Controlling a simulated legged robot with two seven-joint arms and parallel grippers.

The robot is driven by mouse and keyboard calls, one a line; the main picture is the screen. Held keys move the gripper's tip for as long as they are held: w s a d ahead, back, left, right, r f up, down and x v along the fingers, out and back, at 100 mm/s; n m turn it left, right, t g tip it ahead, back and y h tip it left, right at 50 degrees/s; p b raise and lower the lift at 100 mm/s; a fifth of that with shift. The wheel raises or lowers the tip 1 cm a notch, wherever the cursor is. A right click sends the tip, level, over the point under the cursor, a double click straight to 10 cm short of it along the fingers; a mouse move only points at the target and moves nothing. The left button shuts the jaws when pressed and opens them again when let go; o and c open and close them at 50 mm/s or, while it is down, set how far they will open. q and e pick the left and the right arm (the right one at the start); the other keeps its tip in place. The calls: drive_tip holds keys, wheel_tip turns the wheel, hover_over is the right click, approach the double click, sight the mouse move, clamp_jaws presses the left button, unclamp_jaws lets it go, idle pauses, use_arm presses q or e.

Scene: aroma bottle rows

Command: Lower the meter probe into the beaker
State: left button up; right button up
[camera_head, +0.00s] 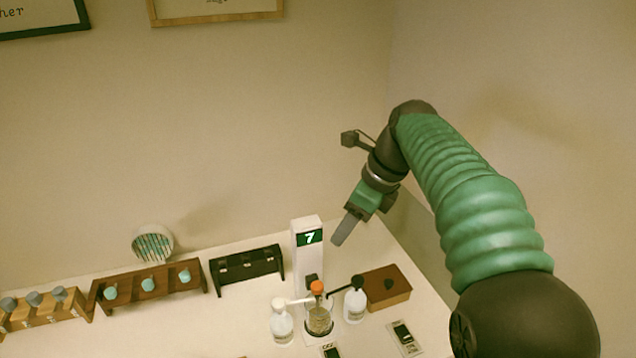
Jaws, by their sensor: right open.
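A white upright meter (303,262) with a green display showing 7 stands towards the right of the table. In front of it is a small clear beaker (319,322) with brownish contents. An orange-topped piece (317,287), seemingly the meter probe, is in line above the beaker; I cannot tell how deep its lower end reaches. My right gripper (343,230) is open and empty, in the air right of the meter's top and well apart from the probe. One finger shows clearly; the other is mostly hidden. My left gripper is out of view.
White bottles (282,328) (355,304) flank the beaker closely, with a white and a black arm reaching towards it. A brown box (388,288) stands at right. A black rack (246,267) and wooden racks (150,287) line the left. Small switch plates (405,337) lie in front.

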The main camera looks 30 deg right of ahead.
drive_tip(key=w+a+r+m+g+h+p, duration=0.2)
drive_tip(key=m+p, duration=0.5)
drive_tip(key=m, duration=1.1)
drive_tip(key=w+a+r+m+g+p, duration=0.15)
drive_tip(key=w+m+p, duration=0.35)
drive_tip(key=m, duration=1.3)
drive_tip(key=shift+g, duration=0.25)
drive_tip(key=f+p, duration=0.1)
drive_tip(key=f, duration=0.4)
drive_tip(key=s+f+p, duration=0.1)
drive_tip(key=f+p, duration=0.1)
drive_tip(key=f, duration=0.4)
drive_tip(key=f+p, duration=0.1)
drive_tip(key=f, duration=0.4)
drive_tip(key=shift+s+a+f, duration=0.25)
drive_tip(key=shift+s+f, duration=0.05)
drive_tip(key=shift+s, duration=0.1)
wheel_tip(320, 180, up, 20)
drive_tip(key=b, duration=0.1)
drive_tip(key=shift+r, duration=0.2)
